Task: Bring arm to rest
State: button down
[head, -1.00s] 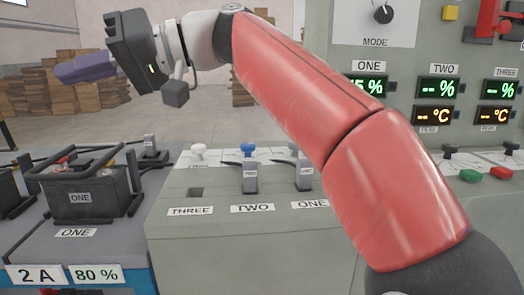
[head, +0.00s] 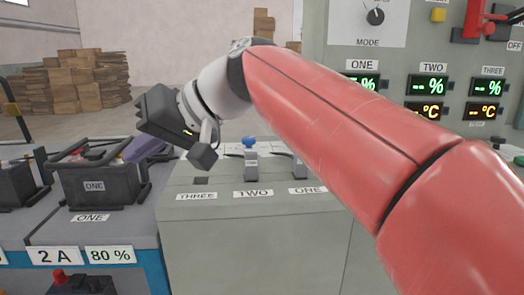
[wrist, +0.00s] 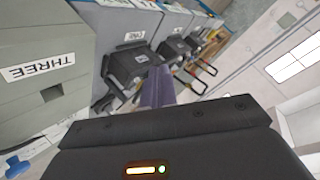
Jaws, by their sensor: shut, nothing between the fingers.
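My gripper (head: 148,148) has purple fingers closed together with nothing between them. In the head view it points left and down, in front of the right part of battery ONE (head: 95,185). My red arm crosses the right side of that view and hides part of the panel and cabinet. In the wrist view my gripper (wrist: 158,85) appears as a purple block at the centre, with the dark battery boxes beyond it. I cannot tell whether it touches battery ONE.
A grey cabinet (head: 255,235) has sockets labelled THREE, TWO and ONE, with plugs at TWO (head: 251,165) and ONE. A control panel (head: 400,60) with displays and a MODE knob stands at the right. Stacked boxes (head: 80,80) are far back at left.

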jog(key=s+d+f+m+t+h, duration=0.2)
jog(key=s+d+f+m+h, duration=0.2)
jog(key=d+f, duration=1.1)
jog(key=s+d+f+m+t+h+b, duration=0.1)
jog(key=s+d+f+m+h, duration=0.3)
jog(key=d+f, duration=1.1)
jog(key=s+d+t+h, duration=0.1)
jog(key=s+d+h, duration=0.1)
jog(key=d+h, duration=0.1)
jog(key=shift+s+f, duration=0.2)
jog(key=shift+s, duration=0.05)
